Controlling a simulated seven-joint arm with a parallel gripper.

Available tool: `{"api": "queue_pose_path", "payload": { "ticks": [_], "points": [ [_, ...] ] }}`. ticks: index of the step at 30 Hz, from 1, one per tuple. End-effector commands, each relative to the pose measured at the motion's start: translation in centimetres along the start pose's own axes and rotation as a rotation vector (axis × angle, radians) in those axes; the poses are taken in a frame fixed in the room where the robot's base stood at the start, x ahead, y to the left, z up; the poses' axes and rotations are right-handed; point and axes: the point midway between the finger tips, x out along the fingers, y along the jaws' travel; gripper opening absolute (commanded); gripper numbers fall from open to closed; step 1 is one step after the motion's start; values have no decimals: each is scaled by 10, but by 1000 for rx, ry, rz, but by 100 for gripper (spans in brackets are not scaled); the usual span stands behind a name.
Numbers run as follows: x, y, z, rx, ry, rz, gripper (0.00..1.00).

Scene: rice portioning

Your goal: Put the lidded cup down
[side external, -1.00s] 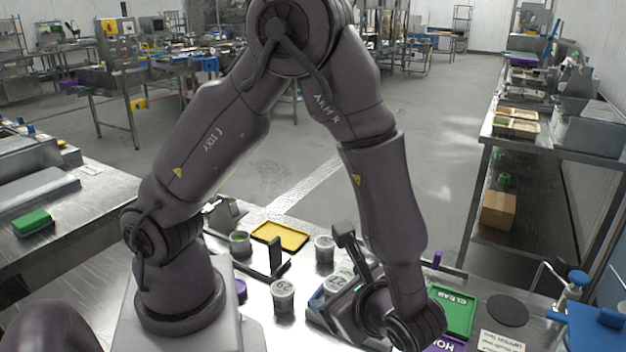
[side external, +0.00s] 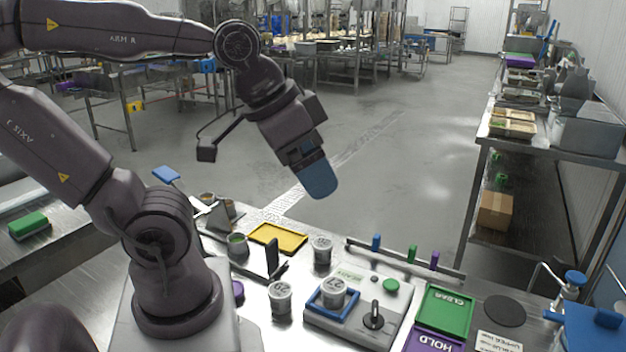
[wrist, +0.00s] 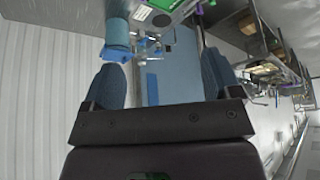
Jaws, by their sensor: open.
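A lidded cup marked 27 (side external: 333,291) stands upright inside the blue square frame (side external: 314,304) on the grey device (side external: 368,322). A second cup marked 26 (side external: 281,298) stands on the table left of the device. A third similar grey cup (side external: 322,251) stands behind it. My gripper (side external: 318,182) is raised high above and behind the table, clear of all cups. In the wrist view my gripper (wrist: 163,82) has its two blue fingers spread wide, with nothing held between them.
A yellow tray (side external: 278,238) and an open cup with green contents (side external: 237,244) are at the back left.

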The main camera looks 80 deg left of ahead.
Motion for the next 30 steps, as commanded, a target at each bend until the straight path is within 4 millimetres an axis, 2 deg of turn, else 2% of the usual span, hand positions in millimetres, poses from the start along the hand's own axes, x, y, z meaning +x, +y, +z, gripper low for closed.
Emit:
{"api": "queue_pose_path", "payload": {
  "ticks": [12, 16, 20, 23, 30],
  "points": [
    [-1, 0, 0, -1, 4, 1, 83],
    [9, 2, 2, 7, -46, 10, 83],
    [37, -1, 8, -11, -178, 28, 83],
    [67, -7, 13, -87, -286, 22, 83],
    [139, -32, 32, -421, -454, -111, 83]
  ]
}}
